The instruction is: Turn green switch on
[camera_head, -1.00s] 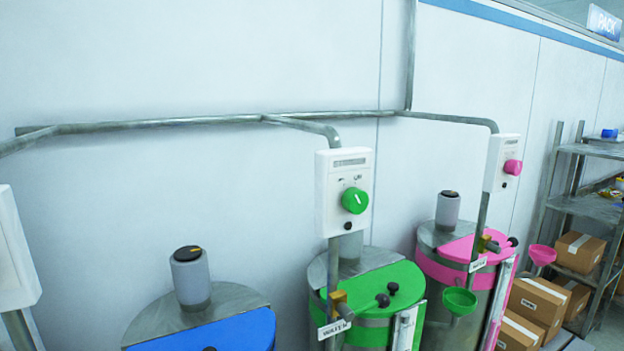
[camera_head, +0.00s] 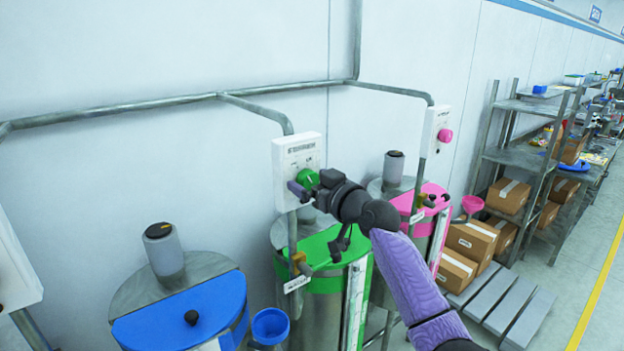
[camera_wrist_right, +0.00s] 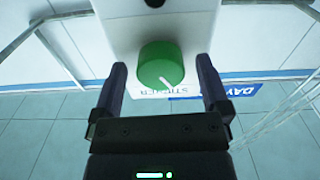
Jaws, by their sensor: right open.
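The green switch (camera_head: 307,178) is a round knob on a white box (camera_head: 290,152) above the green-lidded drum (camera_head: 330,247). In the right wrist view the green switch (camera_wrist_right: 161,66) shows a white mark pointing to its lower right. My right gripper (camera_head: 304,190) is at the front of the white box, at the knob. In the right wrist view, its open fingers (camera_wrist_right: 165,85) stand on either side of the knob, with a gap visible on both sides. I cannot tell how deep the knob lies between them. My left gripper is not in view.
A blue-lidded drum (camera_head: 180,308) stands to the left and a pink-lidded drum (camera_head: 425,200) to the right. A pink knob (camera_head: 445,135) sits on another white box. Grey pipes (camera_head: 180,101) run along the wall. Boxes and shelves (camera_head: 520,155) are at the right.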

